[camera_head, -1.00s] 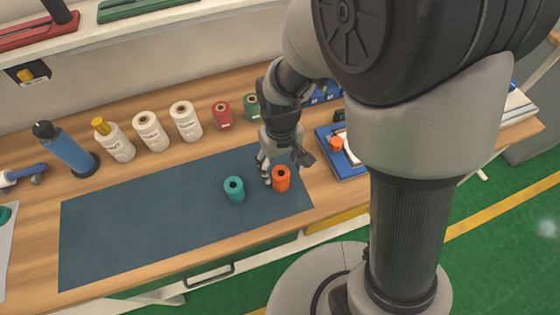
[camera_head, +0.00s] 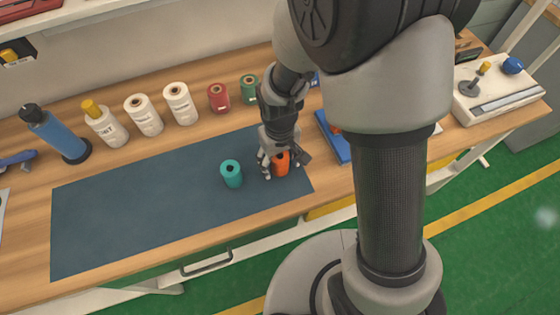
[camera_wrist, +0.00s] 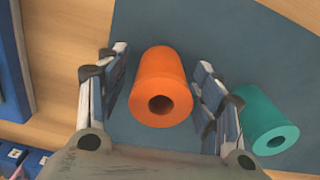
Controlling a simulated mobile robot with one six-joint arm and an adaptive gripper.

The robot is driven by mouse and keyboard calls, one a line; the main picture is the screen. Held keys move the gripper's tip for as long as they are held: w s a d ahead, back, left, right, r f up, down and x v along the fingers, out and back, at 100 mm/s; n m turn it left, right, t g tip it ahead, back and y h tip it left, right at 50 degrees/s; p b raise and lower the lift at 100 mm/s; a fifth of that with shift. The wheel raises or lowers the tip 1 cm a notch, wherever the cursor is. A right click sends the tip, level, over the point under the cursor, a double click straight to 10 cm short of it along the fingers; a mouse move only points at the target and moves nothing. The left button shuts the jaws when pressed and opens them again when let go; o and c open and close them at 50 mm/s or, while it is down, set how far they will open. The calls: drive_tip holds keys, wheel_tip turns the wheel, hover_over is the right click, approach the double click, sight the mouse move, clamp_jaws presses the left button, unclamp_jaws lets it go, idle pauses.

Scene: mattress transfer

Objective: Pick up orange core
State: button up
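The orange core (camera_head: 282,164) stands upright on the dark blue mat (camera_head: 130,215), near the mat's right end. My gripper (camera_head: 279,168) is lowered over it. In the wrist view the orange core (camera_wrist: 161,86) lies between the two open fingers of my gripper (camera_wrist: 165,95), with a visible gap to each finger. In the head view my fingers hide part of the core. A teal core (camera_head: 232,173) stands on the mat just left of my gripper; it also shows beyond the right finger in the wrist view (camera_wrist: 262,120).
White spools (camera_head: 181,103), a red spool (camera_head: 218,97), a green spool (camera_head: 250,89) and a blue bottle (camera_head: 55,134) stand behind the mat. A blue tray (camera_head: 334,140) is to the right. The mat's left part is clear.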

drive_tip(key=c, duration=1)
drive_tip(key=shift+r, duration=0.1)
